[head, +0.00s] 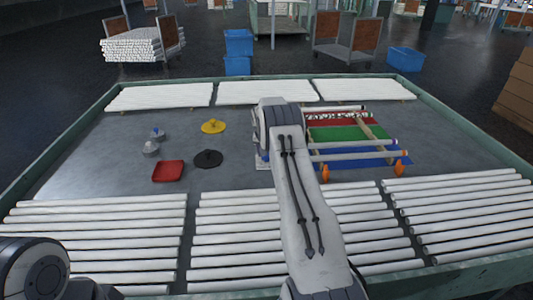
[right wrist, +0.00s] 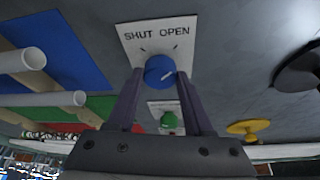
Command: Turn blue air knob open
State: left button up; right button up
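The blue air knob (right wrist: 160,71) sits on a white plate (right wrist: 158,38) lettered SHUT and OPEN in the right wrist view. A pale mark on the knob lies toward its right side; I cannot tell its exact setting. My right gripper (right wrist: 160,76) is open, with one dark finger on each side of the knob and small gaps that seem to show between. In the head view my right arm hides the knob; a white plate edge (head: 262,163) shows beside the arm. My left gripper is out of view; only part of its arm shows at lower left.
A green knob (right wrist: 168,121) on another plate lies beyond the blue one. Yellow (head: 213,126) and black (head: 208,158) round pieces and a red tray (head: 168,171) lie left of my arm. White tubes on a rack (head: 355,150) stand to the right. Tube rows (head: 95,235) line the front.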

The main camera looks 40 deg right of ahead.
jog(key=o, duration=0.4)
jog(key=shift+r, duration=0.1)
jog(key=b+v, duration=0.1)
jog(key=v, duration=0.9)
jog(key=shift+r, duration=0.15)
